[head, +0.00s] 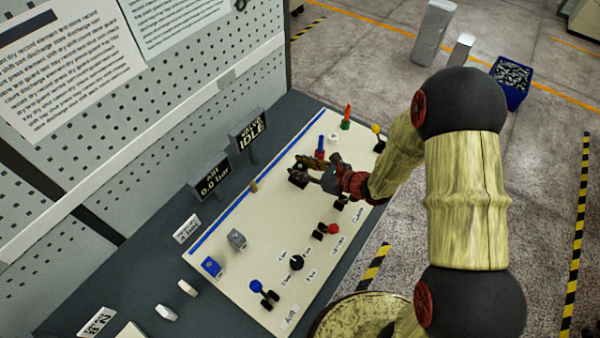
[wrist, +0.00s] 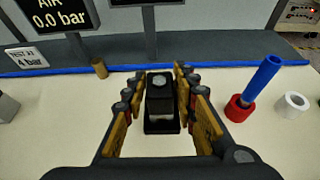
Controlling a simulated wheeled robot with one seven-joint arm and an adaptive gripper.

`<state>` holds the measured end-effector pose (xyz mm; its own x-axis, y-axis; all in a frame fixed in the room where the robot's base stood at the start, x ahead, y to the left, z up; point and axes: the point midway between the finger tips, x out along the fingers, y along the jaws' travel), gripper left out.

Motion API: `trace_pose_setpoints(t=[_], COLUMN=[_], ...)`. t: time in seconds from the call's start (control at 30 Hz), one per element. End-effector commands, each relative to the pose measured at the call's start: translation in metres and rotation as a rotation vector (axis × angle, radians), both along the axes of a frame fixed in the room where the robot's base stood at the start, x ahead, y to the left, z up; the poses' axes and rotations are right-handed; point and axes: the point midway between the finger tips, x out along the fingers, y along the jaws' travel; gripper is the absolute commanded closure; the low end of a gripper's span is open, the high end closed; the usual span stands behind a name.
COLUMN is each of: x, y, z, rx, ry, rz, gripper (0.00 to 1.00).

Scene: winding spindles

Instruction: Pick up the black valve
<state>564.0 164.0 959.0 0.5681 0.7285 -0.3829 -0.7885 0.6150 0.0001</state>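The black valve (wrist: 161,122), a small black block with a grey round top, stands on the cream panel in the wrist view. It lies between the two fingers of my gripper (wrist: 158,80), with a narrow gap visible on each side. The fingers are open and do not appear to touch it. In the head view, my gripper (head: 306,169) reaches over the panel from the right, and a dark block, seemingly the valve (head: 297,180), shows at its fingertips, partly hidden.
A blue rod in a red ring (wrist: 240,106) and a white ring (wrist: 291,106) stand to the right. A small brown peg (wrist: 99,68) stands back left. Behind are the AIR display (head: 210,177) and the IDLE display (head: 249,134). Knobs and levers stand along the panel (head: 225,268).

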Motion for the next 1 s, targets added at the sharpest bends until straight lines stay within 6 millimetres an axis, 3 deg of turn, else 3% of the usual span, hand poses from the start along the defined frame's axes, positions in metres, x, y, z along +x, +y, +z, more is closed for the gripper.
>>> trace_pose_setpoints(t=[0.43, 0.8, 1.0], x=[0.0, 0.0, 0.001], y=[0.0, 0.0, 0.0], z=[0.0, 0.002, 0.015], rx=[0.0, 0.0, -0.001], ry=[0.0, -0.001, -0.002], rz=[0.0, 0.0, 0.0], gripper=[0.99, 1.0, 1.0])
